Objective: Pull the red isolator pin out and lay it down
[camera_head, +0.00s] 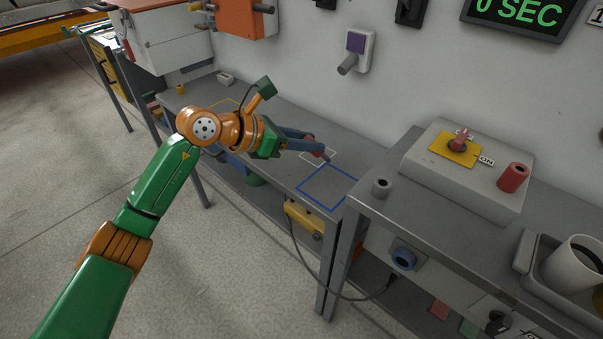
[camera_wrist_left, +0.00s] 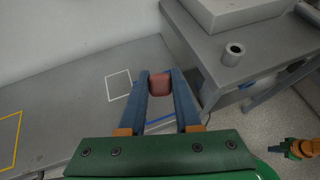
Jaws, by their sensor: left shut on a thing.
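My left gripper (camera_head: 327,154) reaches over the lower bench, beside the white outlined square (camera_head: 308,157). In the left wrist view its blue fingers (camera_wrist_left: 160,86) are shut on the red isolator pin (camera_wrist_left: 159,85), of which a blunt reddish block shows between the tips. The rest of the pin is hidden by the fingers. The pin appears held above the bench, but its exact height is hard to tell.
A grey box (camera_head: 425,172) on the higher bench carries a yellow plate (camera_head: 440,147) with a red knob and a red cylinder (camera_head: 513,178). A grey ring (camera_head: 381,187) stands near that bench's edge. A blue outlined square (camera_head: 318,203) on the lower bench looks clear.

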